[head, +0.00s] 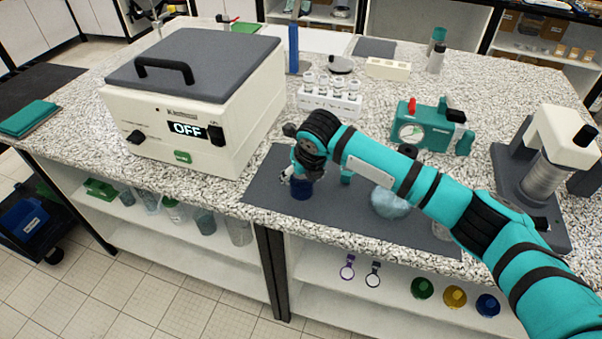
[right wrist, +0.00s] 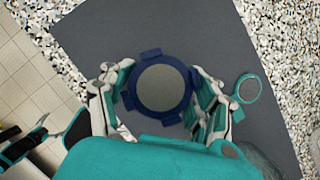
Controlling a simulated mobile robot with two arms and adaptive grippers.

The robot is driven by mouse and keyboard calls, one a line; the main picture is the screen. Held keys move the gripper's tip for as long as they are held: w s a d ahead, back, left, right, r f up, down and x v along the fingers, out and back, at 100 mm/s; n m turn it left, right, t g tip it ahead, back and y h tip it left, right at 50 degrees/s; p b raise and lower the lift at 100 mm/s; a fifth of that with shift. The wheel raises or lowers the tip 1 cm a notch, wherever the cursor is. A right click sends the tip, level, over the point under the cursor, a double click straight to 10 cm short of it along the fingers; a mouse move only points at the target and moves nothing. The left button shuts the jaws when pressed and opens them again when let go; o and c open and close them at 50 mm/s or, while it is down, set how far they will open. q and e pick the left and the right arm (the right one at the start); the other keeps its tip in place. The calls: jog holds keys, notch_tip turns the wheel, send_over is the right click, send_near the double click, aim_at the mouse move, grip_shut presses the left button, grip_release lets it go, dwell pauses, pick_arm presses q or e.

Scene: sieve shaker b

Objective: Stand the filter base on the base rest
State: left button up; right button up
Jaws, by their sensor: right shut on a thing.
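My right gripper (head: 301,178) points down over the dark grey mat (head: 268,200) near the front of the bench. It is shut on a dark blue round part, which I take as the filter base (head: 301,190). In the right wrist view the blue part (right wrist: 185,72) lies between the fingers (right wrist: 160,95), with a grey disc in its middle and small tabs on its rim. I cannot tell whether it touches the mat. A teal ring with a tab (right wrist: 247,88) is beside it on the right. I cannot tell which thing is the base rest.
A white shaker box (head: 190,100) with an OFF display stands left of the mat. A white vial rack (head: 330,101) is behind the mat, a teal gauge device (head: 428,133) behind its right part. A clear pale-blue rounded thing (head: 388,203) sits under my right arm. A press-like device (head: 550,165) stands right.

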jog(key=shift+f, duration=0.35)
jog(key=o, duration=1.4)
jog(key=shift+r, duration=0.1)
